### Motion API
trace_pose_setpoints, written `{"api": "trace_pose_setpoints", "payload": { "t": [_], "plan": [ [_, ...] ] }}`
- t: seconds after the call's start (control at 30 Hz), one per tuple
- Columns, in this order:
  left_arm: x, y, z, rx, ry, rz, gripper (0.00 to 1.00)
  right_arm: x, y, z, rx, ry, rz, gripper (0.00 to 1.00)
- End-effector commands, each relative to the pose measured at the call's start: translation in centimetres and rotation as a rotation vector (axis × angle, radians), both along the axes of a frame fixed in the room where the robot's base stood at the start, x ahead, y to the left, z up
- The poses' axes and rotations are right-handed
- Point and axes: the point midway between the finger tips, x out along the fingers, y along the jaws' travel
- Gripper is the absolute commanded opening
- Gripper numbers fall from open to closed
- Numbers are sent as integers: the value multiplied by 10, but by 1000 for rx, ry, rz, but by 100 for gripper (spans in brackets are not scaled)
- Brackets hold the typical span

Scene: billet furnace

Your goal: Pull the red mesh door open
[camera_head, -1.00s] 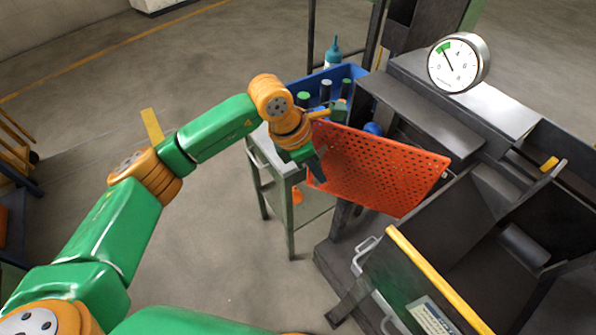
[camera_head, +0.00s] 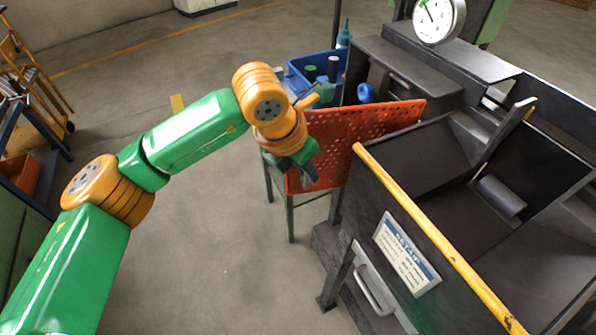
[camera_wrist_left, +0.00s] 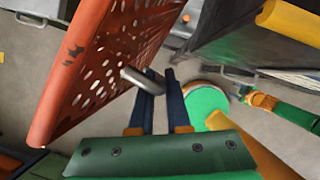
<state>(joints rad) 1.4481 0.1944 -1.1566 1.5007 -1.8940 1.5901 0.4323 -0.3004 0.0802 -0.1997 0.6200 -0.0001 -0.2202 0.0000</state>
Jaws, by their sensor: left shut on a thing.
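The red mesh door (camera_head: 360,135) stands swung out from the dark machine, with an open gap behind its top edge. It also fills the left of the left wrist view (camera_wrist_left: 110,55). My left gripper (camera_head: 308,172) is at the door's left edge in the head view. In the left wrist view its dark fingers (camera_wrist_left: 159,95) are shut on the door's grey handle (camera_wrist_left: 140,78), beside the mesh. The fingers partly hide the handle. My right gripper is not in view.
A blue bin (camera_head: 298,80) with bottles stands behind the door at the left. A dark chute with a yellow bar (camera_head: 440,240) is close on the right. A gauge (camera_head: 438,20) is at the top. The floor (camera_head: 215,250) at left front is clear.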

Motion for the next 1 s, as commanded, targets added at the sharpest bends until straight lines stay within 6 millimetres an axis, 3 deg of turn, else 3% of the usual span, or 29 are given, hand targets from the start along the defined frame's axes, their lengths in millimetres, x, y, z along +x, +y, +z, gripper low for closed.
{"api": "trace_pose_setpoints", "payload": {
  "t": [0.63,0.67,0.7,1.0],
  "plan": [
    [-1,-6,1,0,-1,-17,0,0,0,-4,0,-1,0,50],
    [-1,-6,1,0,-1,-17,18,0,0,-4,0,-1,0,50],
    [-1,-6,1,-1,-1,-16,27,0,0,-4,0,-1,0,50],
    [-2,-5,2,0,-2,-16,27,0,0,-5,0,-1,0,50]
  ]
}}
